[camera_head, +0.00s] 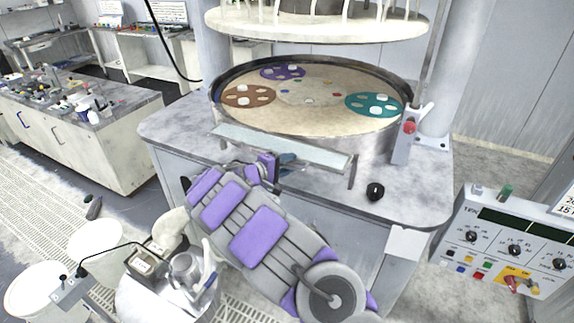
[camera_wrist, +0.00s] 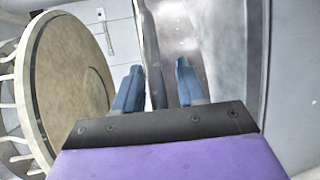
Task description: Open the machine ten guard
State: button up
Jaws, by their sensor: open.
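The machine's guard (camera_head: 270,143) is a long pale panel low across the front of the round polishing platen, on brackets at its ends. My gripper (camera_head: 285,161) is in front of this panel, close to its lower edge, partly hidden by my arm. In the wrist view the two blue fingers of my gripper (camera_wrist: 157,82) stand apart and open. A narrow shiny upright strip (camera_wrist: 153,50), probably the guard's edge, runs between them. I cannot tell whether either finger touches it.
The platen (camera_head: 310,105) holds purple, brown and teal carrier discs. A post with a red button (camera_head: 408,128) stands at its right. A black knob (camera_head: 375,191) sits on the machine top. A control panel (camera_head: 508,245) is at right. White drums (camera_head: 95,243) stand at lower left.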

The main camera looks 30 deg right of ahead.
jog(key=shift+c, duration=0.3)
jog(key=c, duration=0.6)
jog(key=shift+f, duration=0.1)
grip_shut()
jog(key=shift+s, duration=0.1)
jog(key=shift+y, duration=0.4)
jog(key=shift+w+d+r+p, duration=0.15)
jog(key=shift+r+p, duration=0.35)
jog(key=shift+r, duration=0.55)
jog(key=shift+w+d+r+p, duration=0.15)
jog(key=shift+r+p, duration=0.35)
jog(key=shift+r, duration=0.5)
jog(key=shift+a, duration=0.1)
